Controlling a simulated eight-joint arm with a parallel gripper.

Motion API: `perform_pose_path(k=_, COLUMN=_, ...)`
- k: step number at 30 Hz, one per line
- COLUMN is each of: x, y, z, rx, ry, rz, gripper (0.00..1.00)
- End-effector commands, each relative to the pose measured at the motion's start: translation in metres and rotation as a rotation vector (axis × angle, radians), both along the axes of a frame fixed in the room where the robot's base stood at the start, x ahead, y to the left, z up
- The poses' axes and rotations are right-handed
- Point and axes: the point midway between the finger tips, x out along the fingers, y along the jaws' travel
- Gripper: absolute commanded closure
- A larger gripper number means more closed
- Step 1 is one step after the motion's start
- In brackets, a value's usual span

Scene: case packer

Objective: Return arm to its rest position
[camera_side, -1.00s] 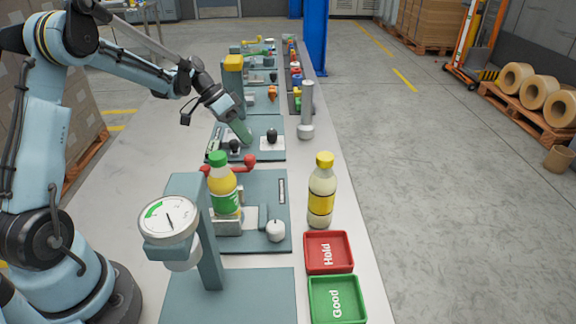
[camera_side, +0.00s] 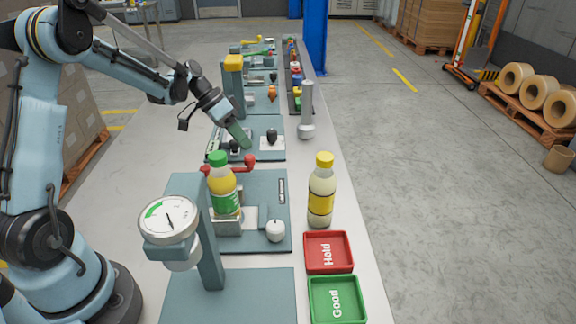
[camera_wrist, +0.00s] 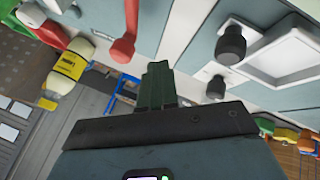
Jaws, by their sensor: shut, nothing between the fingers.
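My gripper (camera_side: 243,139) is shut and empty, its green fingers angled down above the second station plate. In the wrist view the shut green fingers (camera_wrist: 156,84) show at the centre with nothing between them. Below it in the side view is a plate with a black knob (camera_side: 272,136) on a white square. The knob also shows in the wrist view (camera_wrist: 231,46). My gripper is clear of the bottles. Whether the fingertips touch the plate cannot be told.
A green-capped bottle (camera_side: 222,187) stands in a fixture beside a red handle (camera_side: 249,162). A yellow-capped bottle (camera_side: 321,192) stands on the table (camera_side: 345,213). A dial gauge (camera_side: 168,218), a red Hold tray (camera_side: 328,253) and a green Good tray (camera_side: 337,300) are nearer. More stations line the far table.

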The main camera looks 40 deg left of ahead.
Motion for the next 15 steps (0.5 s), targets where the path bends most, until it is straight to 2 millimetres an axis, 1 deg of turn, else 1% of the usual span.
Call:
perform_pose_path(k=1, x=0.002, y=-0.005, z=0.001, rx=0.001, ry=0.0, rz=-0.022, gripper=1.0)
perform_pose_path(k=5, x=0.014, y=0.015, z=0.008, rx=0.001, ry=-0.001, rz=-0.022, gripper=1.0)
perform_pose_path(k=15, x=0.013, y=0.05, z=0.055, rx=0.002, ry=-0.002, rz=-0.023, gripper=1.0)
